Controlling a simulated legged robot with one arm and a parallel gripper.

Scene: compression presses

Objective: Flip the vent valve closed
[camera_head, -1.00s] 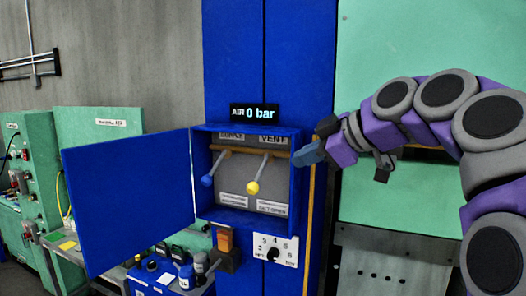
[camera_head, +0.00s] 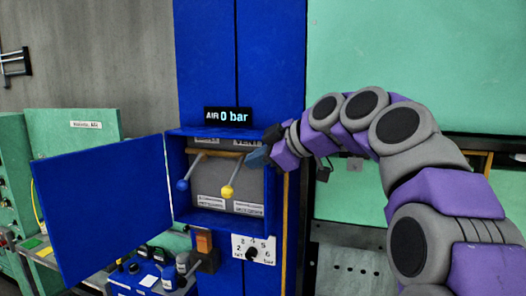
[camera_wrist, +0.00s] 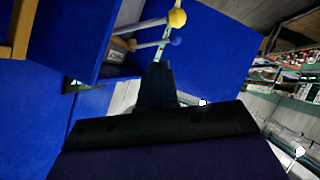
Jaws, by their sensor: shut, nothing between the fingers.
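The vent valve is the right lever in the open blue box, with a yellow knob (camera_head: 228,191) on a grey handle that slants down and left. The yellow knob also shows at the top of the wrist view (camera_wrist: 177,18). The supply lever with a blue knob (camera_head: 183,185) hangs to its left, and it also shows in the wrist view (camera_wrist: 176,41). My gripper (camera_head: 254,158) is shut and empty at the right edge of the box, above and right of the yellow knob. It does not touch the knob. In the wrist view my gripper (camera_wrist: 155,80) points toward the levers.
The blue box door (camera_head: 105,205) stands open to the left. A display (camera_head: 228,117) above the box reads AIR 0 bar. A yellow pipe (camera_head: 285,220) runs down the right side.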

